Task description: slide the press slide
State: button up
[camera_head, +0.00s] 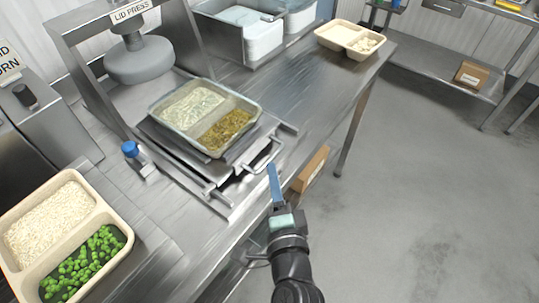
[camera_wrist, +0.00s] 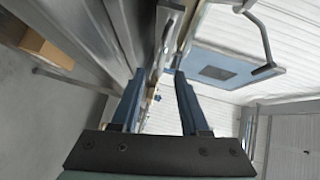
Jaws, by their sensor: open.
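The press slide (camera_head: 228,183) is a metal carriage on rails under the lid press (camera_head: 150,58). It is drawn out toward the front, clear of the round grey press head. A two-compartment tray (camera_head: 171,128) sits on it, holding pale rice and a green-brown food. The slide's bar handle (camera_head: 263,157) sticks out at its front right. My gripper (camera_head: 271,168) is just beside the handle, its blue fingers pointing up toward it; touching or apart I cannot tell. In the wrist view my gripper (camera_wrist: 160,82) has its two fingers apart, with no held object visible.
A tray of rice and peas (camera_head: 92,222) stands at the lower left. A blue-capped item (camera_head: 131,150) lies left of the slide. Another beige tray (camera_head: 350,38) sits at the counter's far end. A cardboard box (camera_head: 311,168) is below the counter edge. The floor at right is clear.

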aim_at(270, 159)
jog(key=w, duration=0.4)
jog(key=w+a, duration=0.1)
jog(key=w, duration=0.1)
jog(key=shift+f, duration=0.4)
grip_shut()
dwell(1.0)
